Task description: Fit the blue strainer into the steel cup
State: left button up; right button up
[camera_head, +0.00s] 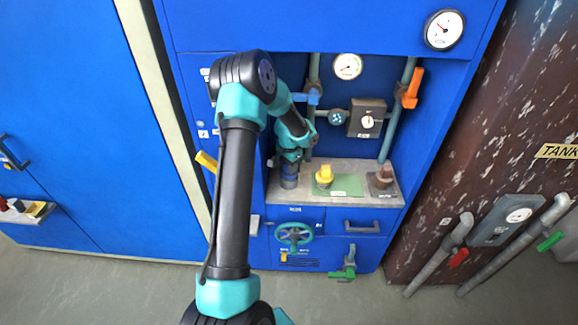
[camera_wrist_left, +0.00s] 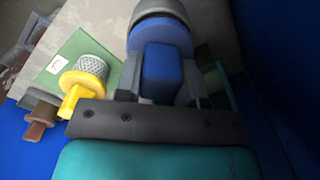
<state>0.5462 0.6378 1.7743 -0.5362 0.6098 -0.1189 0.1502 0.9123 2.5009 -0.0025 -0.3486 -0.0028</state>
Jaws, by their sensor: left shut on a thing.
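The blue strainer (camera_wrist_left: 162,66) shows its block-shaped handle and round blue top in the left wrist view. My left gripper (camera_wrist_left: 166,82) is shut on the handle, one dark finger on each side. The steel cup (camera_wrist_left: 158,8) is a grey round rim right beyond the blue top; I cannot tell how deep the strainer sits in it. In the head view the cup (camera_head: 289,183) stands at the left end of the shelf, with my left gripper (camera_head: 291,156) directly above it. The mesh of the blue strainer is hidden. My right gripper is not in view.
A yellow strainer (camera_head: 324,173) with a mesh body (camera_wrist_left: 93,66) is on a green mat (camera_head: 348,184). A brown-handled piece (camera_head: 383,175) stands at the shelf's right end. Pipes, an orange valve handle (camera_head: 411,88) and gauges line the recess behind. A green handwheel (camera_head: 293,234) is below.

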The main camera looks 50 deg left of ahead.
pick_arm(q)
jog(key=shift+f, duration=0.3)
jog(key=o, duration=0.9)
jog(key=shift+o, duration=0.2)
jog(key=shift+r, duration=0.1)
notch_tip(320, 180, up, 12)
jog(key=shift+r, duration=0.2)
dwell(0.5)
